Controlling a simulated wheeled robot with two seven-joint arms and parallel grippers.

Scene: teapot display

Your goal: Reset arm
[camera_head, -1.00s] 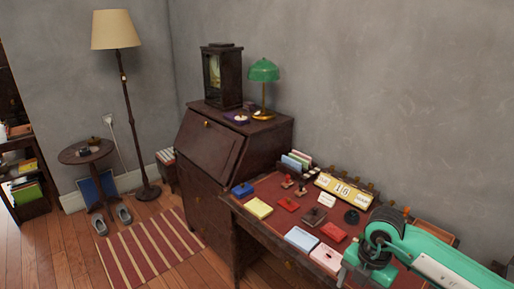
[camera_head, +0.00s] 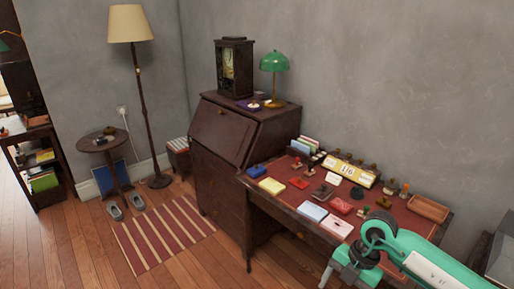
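My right arm, green with dark joints, comes in from the lower right. Its gripper (camera_head: 345,275) is at the bottom edge of the view, in front of the desk's near edge. The gripper is partly cut off by the frame, and I cannot tell whether its fingers are open or shut. I see nothing clearly held in it. My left gripper is not in view.
A desk (camera_head: 285,211) carries colored pads, stamps, a calendar (camera_head: 350,171) and a wooden tray (camera_head: 429,208). A dark cabinet (camera_head: 240,150) with a green lamp (camera_head: 273,62) adjoins it. Free floor (camera_head: 80,245) lies left, around a striped rug (camera_head: 165,232).

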